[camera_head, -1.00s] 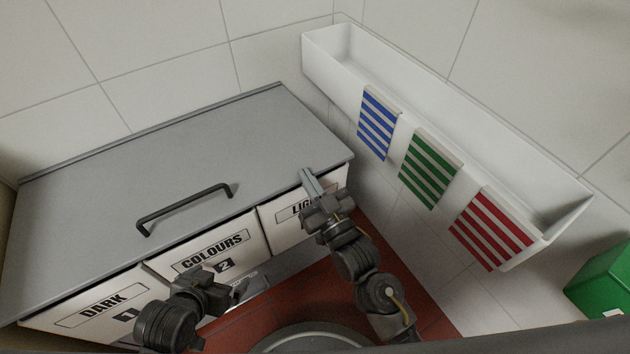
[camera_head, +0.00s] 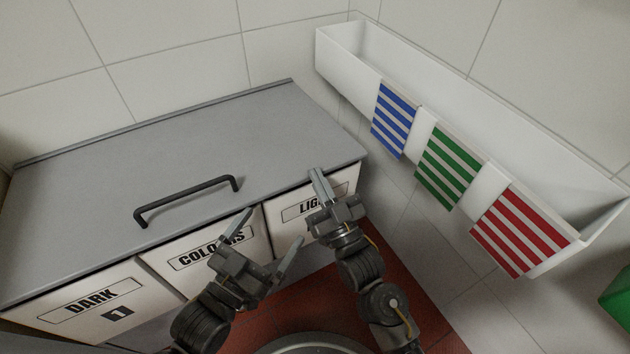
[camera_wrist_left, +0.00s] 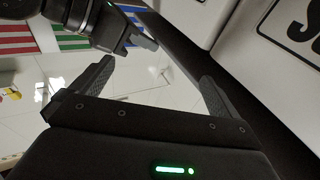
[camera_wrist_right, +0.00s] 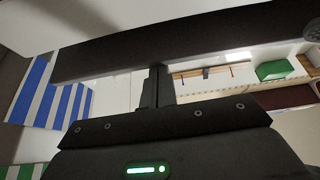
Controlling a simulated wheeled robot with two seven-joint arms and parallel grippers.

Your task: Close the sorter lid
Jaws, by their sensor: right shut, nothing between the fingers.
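The sorter's grey lid (camera_head: 110,175) lies over the bins with its dark bar handle (camera_head: 188,200) near the front edge. Its front edge runs along the bin tops; I cannot tell whether a small gap is left. Below are the white bins: DARK (camera_head: 60,318), COLOURS (camera_head: 172,275) and a third (camera_head: 285,235) whose label is partly hidden. My right gripper (camera_head: 316,176) is shut and empty at the lid's front right corner; its fingers also show in the right wrist view (camera_wrist_right: 157,88). My left gripper (camera_head: 272,232) is open and empty before the COLOURS bin.
A white wall trough (camera_head: 335,55) with blue, green (camera_head: 450,170) and red striped cloths stands close to the right of the lid. A green box (camera_head: 617,300) is at the right edge. Red floor (camera_head: 440,320) lies in front of the sorter. My two grippers are close together.

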